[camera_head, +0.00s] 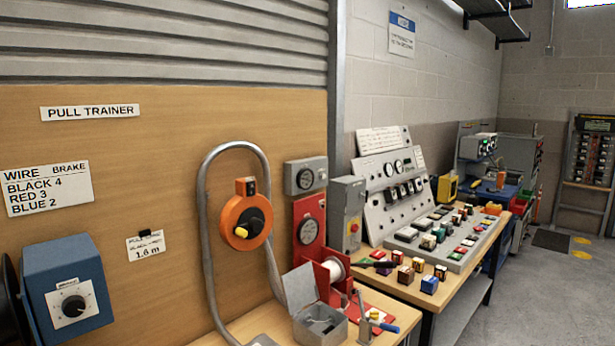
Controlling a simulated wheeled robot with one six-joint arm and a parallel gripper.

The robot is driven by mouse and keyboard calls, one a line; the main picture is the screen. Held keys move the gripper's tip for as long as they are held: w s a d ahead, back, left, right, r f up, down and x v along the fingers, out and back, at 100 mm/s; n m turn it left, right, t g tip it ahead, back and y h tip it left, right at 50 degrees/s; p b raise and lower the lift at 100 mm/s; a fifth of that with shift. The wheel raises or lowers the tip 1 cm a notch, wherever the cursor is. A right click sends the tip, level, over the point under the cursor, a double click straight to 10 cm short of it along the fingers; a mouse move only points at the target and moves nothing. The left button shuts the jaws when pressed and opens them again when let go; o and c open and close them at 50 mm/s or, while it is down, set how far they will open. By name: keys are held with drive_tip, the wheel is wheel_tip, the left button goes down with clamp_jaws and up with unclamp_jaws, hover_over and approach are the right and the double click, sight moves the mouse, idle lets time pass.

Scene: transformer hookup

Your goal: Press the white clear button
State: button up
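I cannot make out a clearly marked white clear button. The sloped grey control panel (393,195) on the right-hand bench carries dials, switches and many small coloured pieces, some of them pale, but they are too small to read. A grey box (348,215) left of that panel has a small red and yellow control (354,227) on its front. My gripper is not in view.
A blue box with a knob (72,302), an orange reel (246,222) and a bent grey pipe (204,230) stand by the wooden board. An open grey box (318,322) sits on the near bench. Floor (545,305) is clear at right.

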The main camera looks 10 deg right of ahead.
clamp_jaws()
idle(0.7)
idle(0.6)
